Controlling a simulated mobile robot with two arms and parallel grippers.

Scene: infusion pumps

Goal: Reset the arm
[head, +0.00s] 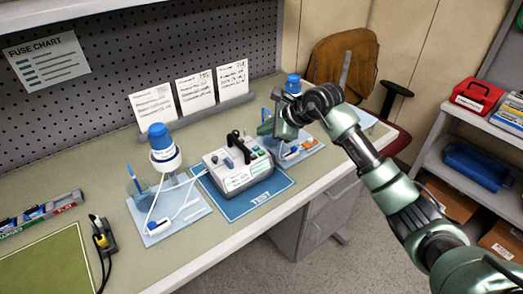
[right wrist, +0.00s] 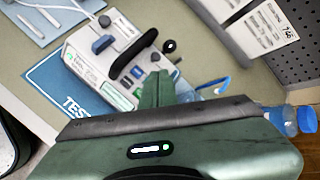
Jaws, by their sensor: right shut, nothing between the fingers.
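My right arm (head: 385,183) reaches in from the right over the bench. Its green gripper (head: 266,123) is above the bench, to the right of and behind the white infusion pump (head: 236,178). In the right wrist view the green fingers (right wrist: 160,88) are together with nothing between them, and the pump (right wrist: 90,68) lies beyond them. The pump has a black handle and sits on the blue TEST mat (head: 262,197). My gripper appears apart from the pump, but its exact height is unclear. My left gripper is not in view.
A tray (head: 182,225) with tubing and a blue-capped bottle (head: 164,150) stands left of the pump. Another blue-capped bottle (head: 293,83) and a tray (head: 306,154) are close to my right gripper. Cards (head: 195,92) stand behind. A chair (head: 345,58) is beyond the bench.

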